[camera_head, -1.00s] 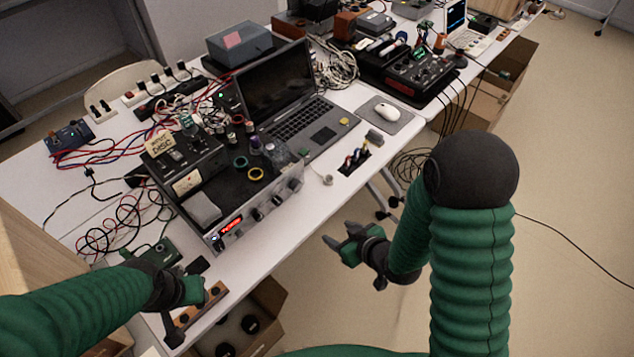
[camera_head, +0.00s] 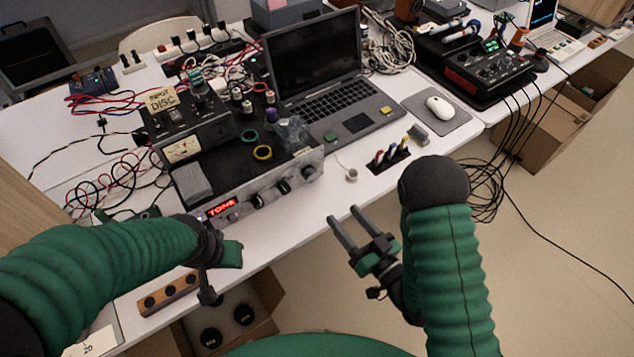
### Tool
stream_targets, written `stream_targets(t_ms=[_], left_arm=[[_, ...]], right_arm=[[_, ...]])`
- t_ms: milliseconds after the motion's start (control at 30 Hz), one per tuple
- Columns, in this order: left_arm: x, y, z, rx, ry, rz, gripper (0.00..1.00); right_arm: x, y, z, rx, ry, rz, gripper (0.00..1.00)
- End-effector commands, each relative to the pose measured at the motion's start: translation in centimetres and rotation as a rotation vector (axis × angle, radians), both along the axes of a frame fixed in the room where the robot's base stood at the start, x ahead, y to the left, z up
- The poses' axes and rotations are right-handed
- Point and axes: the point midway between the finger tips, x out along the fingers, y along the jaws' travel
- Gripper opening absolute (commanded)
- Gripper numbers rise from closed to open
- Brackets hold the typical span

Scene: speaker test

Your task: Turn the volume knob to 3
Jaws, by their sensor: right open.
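The silver-fronted amplifier (camera_head: 240,214) stands near the table's front edge, with a red display (camera_head: 221,206) that reads "TONE". Its front has several dark knobs, among them a left knob (camera_head: 257,201), a middle knob (camera_head: 283,187) and a right knob (camera_head: 308,173). Labels and scale marks are too small to read, so I cannot tell which is the volume knob. My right gripper (camera_head: 344,214) is open and empty, in front of the table edge, right of the knobs and apart from them. My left gripper (camera_head: 220,275) hangs low left of the knobs; its jaw opening is unclear.
A meter box marked "INPUT DISC" (camera_head: 185,125) and small bottles stand on the amplifier. A laptop (camera_head: 340,105) is behind it. A wooden strip (camera_head: 168,292) lies at the front left.

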Motion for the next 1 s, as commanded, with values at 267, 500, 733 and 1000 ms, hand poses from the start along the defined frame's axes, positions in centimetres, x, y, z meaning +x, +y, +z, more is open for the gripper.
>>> stream_targets(t_ms=[267,500,733,1000], left_arm=[[0.0,0.0,0.7,0.000,-0.001,0.000,0.36],[0.0,0.0,0.5,0.000,0.000,0.000,0.36],[0.0,0.0,0.5,0.000,0.000,0.000,0.36],[0.0,0.0,0.5,0.000,0.000,0.000,0.36]], right_arm=[[6.3,4.1,0.1,0.003,-0.004,0.002,0.55],[10.4,6.8,0.0,0.002,0.000,0.001,0.55],[11.5,7.5,0.0,0.002,0.002,-0.002,0.55],[11.4,7.4,0.0,0.001,0.002,-0.002,0.41]])
